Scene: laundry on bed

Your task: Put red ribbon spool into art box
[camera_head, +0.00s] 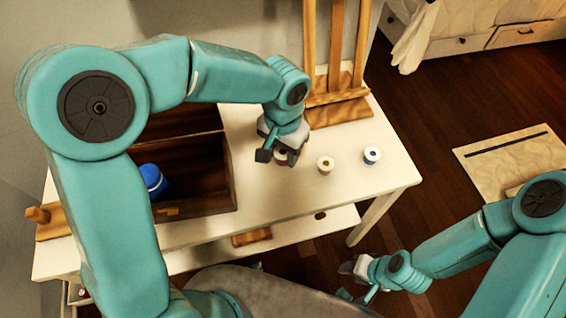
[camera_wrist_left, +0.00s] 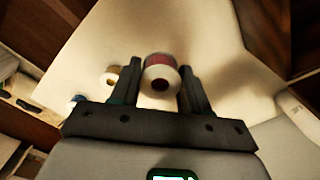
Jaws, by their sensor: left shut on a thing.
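The red ribbon spool (camera_wrist_left: 160,72), with white ends, sits between the two fingers of my left gripper (camera_wrist_left: 158,88) in the left wrist view. In the head view my left gripper (camera_head: 278,155) is over the white table, and the spool (camera_head: 282,158) shows partly behind its fingers. The gripper is shut on the spool. I cannot tell whether the spool touches the table. The art box (camera_head: 232,180) is a dark wooden open box to the left of the gripper, with a blue item (camera_head: 153,180) in it. My right gripper (camera_head: 362,278) is low at the lower right, away from the table.
A yellow spool (camera_head: 325,165) and a blue spool (camera_head: 371,155) stand on the white table (camera_head: 385,180) to the right of my left gripper. A wooden easel (camera_head: 338,110) stands at the table's back.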

